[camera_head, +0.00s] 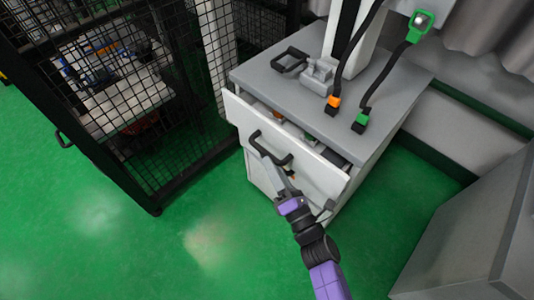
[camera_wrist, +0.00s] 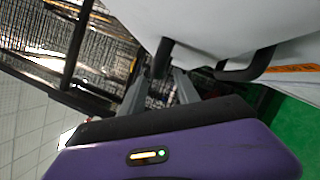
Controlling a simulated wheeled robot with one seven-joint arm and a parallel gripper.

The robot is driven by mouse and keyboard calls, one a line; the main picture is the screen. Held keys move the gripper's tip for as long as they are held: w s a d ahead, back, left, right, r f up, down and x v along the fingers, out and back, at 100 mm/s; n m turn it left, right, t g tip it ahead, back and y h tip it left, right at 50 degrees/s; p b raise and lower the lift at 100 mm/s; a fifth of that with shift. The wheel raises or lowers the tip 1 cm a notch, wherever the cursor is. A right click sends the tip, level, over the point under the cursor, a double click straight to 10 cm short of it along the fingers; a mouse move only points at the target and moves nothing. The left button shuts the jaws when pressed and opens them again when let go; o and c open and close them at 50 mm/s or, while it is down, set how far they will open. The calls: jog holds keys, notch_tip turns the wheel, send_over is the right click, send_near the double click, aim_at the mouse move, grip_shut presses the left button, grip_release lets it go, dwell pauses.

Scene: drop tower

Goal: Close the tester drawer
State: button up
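The tester drawer (camera_head: 239,116) is partly open in the head view, with a white front and a gap behind it showing small items inside. Its black handle (camera_head: 272,150) is on the front. My gripper (camera_head: 268,162) is at the handle, reaching up from below. In the wrist view, the two grey fingers of my gripper (camera_wrist: 160,90) are apart. A black handle part (camera_wrist: 163,56) lies just ahead of the gap between them, and I cannot tell whether they touch. Another black handle part (camera_wrist: 248,67) is to the right, against the white surface.
The grey cabinet top (camera_head: 385,92) carries a black-handled fixture (camera_head: 318,73) and cables with orange and green connectors. A black mesh cage (camera_head: 140,100) stands close on the left. A grey block (camera_head: 470,240) stands at the lower right. Green floor is clear at the lower left.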

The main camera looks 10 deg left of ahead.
aim_at(266, 151)
jog(key=shift+b+x, duration=0.45)
jog(key=shift+x, duration=1.9)
grip_shut()
